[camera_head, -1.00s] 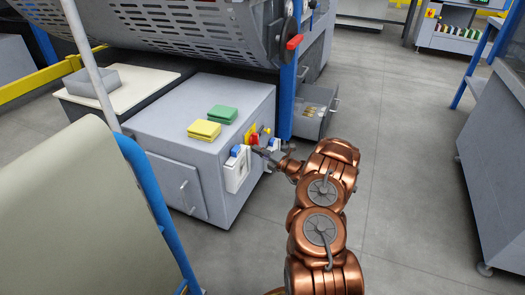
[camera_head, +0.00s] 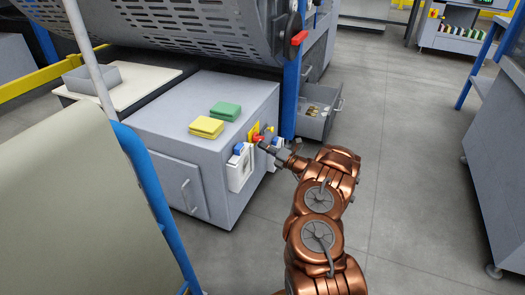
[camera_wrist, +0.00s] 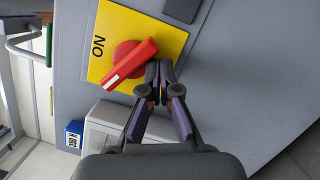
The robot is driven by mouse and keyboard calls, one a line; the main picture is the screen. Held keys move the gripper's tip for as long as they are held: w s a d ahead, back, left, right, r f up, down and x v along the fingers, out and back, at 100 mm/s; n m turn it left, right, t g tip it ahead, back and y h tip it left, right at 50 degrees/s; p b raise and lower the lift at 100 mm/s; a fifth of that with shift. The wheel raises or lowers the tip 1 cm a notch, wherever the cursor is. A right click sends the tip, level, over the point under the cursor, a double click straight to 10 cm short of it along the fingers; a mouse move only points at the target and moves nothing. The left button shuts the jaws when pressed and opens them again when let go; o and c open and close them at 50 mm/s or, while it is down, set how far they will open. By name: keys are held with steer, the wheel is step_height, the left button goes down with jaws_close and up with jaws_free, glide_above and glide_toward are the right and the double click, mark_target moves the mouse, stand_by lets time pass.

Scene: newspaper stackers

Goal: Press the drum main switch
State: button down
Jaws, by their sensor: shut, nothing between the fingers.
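The main switch is a red rotary handle (camera_wrist: 130,66) on a yellow plate (camera_wrist: 168,38) marked ON, fixed to a grey cabinet side. The handle sits slanted on the plate. My gripper (camera_wrist: 156,76) is shut, with nothing between its fingers; its tips are close beside the right end of the handle. I cannot tell whether they touch it. In the head view my gripper (camera_head: 264,147) is at the cabinet's right face, in front of the small yellow and red switch area (camera_head: 254,132), and partly covers it.
The grey cabinet (camera_head: 150,135) carries a yellow pad (camera_head: 206,127) and a green pad (camera_head: 225,111). A white box with a blue part (camera_head: 240,168) is on its side, left of the switch. A blue post (camera_head: 290,95) and an open drawer (camera_head: 318,115) stand behind.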

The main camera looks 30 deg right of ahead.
steer(key=shift+w+d+r+b, duration=0.1)
steer(key=shift+w+d+b, duration=0.25)
steer(key=shift+d, duration=0.15)
steer(key=shift+w+d+r, duration=0.2)
steer(key=shift+w+r, duration=0.05)
stand_by(0.4)
steer(key=shift+s, duration=0.1)
stand_by(0.3)
